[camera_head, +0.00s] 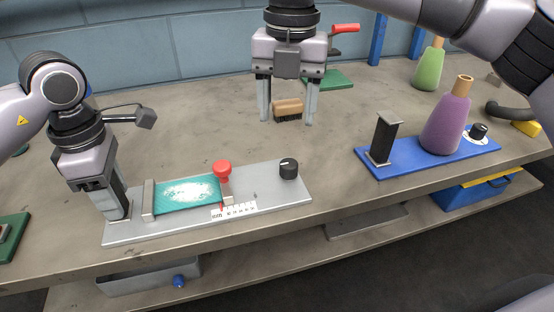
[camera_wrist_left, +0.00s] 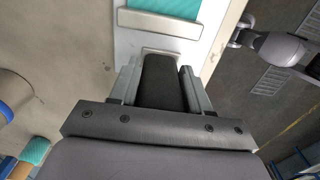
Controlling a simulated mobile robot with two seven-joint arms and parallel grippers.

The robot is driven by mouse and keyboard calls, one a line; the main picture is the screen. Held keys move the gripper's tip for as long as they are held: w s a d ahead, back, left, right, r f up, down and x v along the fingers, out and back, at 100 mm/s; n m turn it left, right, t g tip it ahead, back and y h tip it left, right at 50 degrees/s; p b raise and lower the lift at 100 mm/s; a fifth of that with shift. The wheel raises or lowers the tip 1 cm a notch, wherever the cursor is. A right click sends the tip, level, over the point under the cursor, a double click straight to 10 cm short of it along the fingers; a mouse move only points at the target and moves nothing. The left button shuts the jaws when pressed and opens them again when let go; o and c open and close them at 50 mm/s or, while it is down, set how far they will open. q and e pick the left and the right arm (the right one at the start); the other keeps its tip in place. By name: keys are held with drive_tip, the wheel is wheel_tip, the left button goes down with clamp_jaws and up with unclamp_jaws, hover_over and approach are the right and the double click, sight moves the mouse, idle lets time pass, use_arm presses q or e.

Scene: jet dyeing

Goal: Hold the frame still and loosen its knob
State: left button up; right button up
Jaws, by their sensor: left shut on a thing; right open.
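The frame is a light grey plate (camera_head: 270,205) on the bench, with a teal cloth (camera_head: 185,194) stretched between two upright bars. A red knob (camera_head: 222,169) stands on the right bar, above a small printed scale. A black knob (camera_head: 289,168) with a pale pointer mark sits near the plate's right end. My left gripper (camera_head: 119,215) is shut on a black upright grip (camera_wrist_left: 162,82) at the plate's left end; in the head view the gripper mostly hides it. My right gripper (camera_head: 287,117) is open and empty, up and behind the black knob, apart from it.
A wooden brush (camera_head: 288,108) shows between my right fingers, apparently on the bench behind. A blue plate (camera_head: 415,163) to the right carries a black post, a purple cone (camera_head: 446,122) and a black dial. A green cone (camera_head: 429,68) stands behind. The bench between the plates is clear.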

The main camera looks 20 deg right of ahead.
sight(289, 163)
drive_tip(key=f, duration=1.1)
drive_tip(key=shift+w+d+f, duration=0.1)
drive_tip(key=shift+d+f, duration=0.2)
drive_tip(key=shift+d, duration=0.05)
drive_tip(key=c, duration=1.1)
